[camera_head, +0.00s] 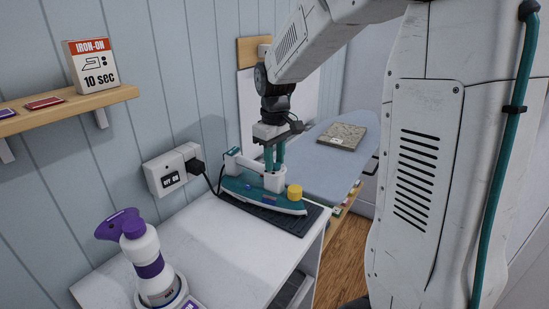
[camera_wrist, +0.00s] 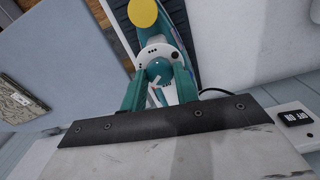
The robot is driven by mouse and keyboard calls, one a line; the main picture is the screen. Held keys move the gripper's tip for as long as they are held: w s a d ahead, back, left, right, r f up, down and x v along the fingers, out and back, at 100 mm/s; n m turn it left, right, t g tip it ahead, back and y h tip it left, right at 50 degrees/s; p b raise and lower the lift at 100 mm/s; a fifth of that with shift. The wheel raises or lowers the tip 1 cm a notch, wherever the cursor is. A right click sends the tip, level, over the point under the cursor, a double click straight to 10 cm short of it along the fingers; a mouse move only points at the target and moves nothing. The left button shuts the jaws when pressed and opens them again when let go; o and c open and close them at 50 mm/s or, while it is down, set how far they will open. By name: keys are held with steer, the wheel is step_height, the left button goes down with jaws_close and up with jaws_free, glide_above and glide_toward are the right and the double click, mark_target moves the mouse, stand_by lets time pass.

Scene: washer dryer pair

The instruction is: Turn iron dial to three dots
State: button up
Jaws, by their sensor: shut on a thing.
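The teal and white iron (camera_head: 262,196) lies on a dark pad on the white cabinet top. A yellow round knob (camera_head: 294,192) stands at its right end and also shows at the top of the wrist view (camera_wrist: 143,12). My gripper (camera_head: 273,166) points down at the iron's white round housing. In the wrist view, the teal fingers of my gripper (camera_wrist: 159,76) are shut on the teal dial (camera_wrist: 159,69) in that housing. Small dark dot marks show on the white rim beyond the dial. The dial's exact setting is too small to tell.
A white socket box (camera_head: 172,170) with a black plug is on the wall behind. A purple and white spray bottle (camera_head: 148,255) stands front left. An ironing board (camera_head: 325,170) with a folded cloth (camera_head: 342,136) is behind right. An iron-on card (camera_head: 90,65) stands on the shelf.

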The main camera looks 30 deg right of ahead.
steer(key=m, duration=1.2)
steer(key=shift+m, duration=0.4)
steer(key=m, duration=1.2)
steer(key=shift+m, duration=0.3)
steer(key=o, duration=1)
